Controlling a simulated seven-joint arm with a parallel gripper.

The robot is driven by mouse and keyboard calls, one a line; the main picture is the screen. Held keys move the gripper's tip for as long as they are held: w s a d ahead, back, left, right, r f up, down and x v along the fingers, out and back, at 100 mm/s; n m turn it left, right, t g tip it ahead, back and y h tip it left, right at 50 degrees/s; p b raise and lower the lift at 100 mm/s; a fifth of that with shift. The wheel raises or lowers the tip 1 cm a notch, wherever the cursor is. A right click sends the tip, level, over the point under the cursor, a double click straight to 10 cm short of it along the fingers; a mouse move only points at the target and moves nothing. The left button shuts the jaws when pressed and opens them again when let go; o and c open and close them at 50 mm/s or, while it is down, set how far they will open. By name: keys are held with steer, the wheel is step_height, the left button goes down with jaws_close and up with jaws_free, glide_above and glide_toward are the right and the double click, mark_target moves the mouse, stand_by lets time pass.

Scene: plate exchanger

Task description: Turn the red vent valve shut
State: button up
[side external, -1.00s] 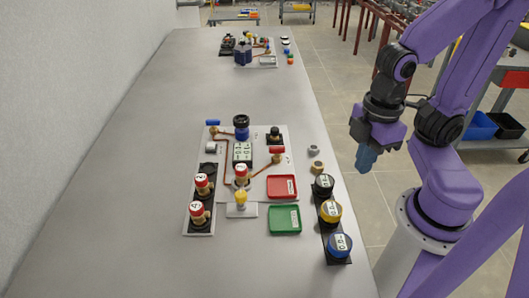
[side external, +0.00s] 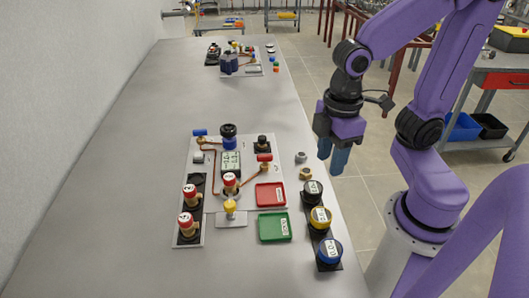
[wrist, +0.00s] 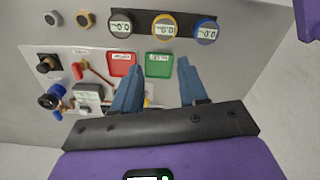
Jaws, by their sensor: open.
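The red vent valve (side external: 264,157) has a small red handle at the right end of a copper pipe on the light panel (side external: 212,220). It also shows in the wrist view (wrist: 78,71), left of the red tray. My gripper (side external: 332,162) is open and empty, raised beyond the table's right edge and apart from the valve. In the wrist view its two blue fingers (wrist: 158,78) are spread, with the red and green trays behind them. The handle's exact angle against the pipe is too small to tell.
A red tray (side external: 270,195) and a green tray (side external: 274,227) lie near the valve. Several round gauges, including a yellow one (side external: 320,217), line the table's right side. Two loose nuts (side external: 301,157) lie near the edge. A blue valve (side external: 200,132) and red-capped fittings stand on the panel.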

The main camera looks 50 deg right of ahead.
steer(key=w+r+m, duration=0.2)
steer(key=w, duration=1.1)
steer(key=m, duration=0.1)
glide_toward(265, 155)
step_height(265, 155, down, 9)
steer(key=shift+w+a+r, duration=0.1)
steer(key=shift+a+r, duration=0.05)
jaws_close()
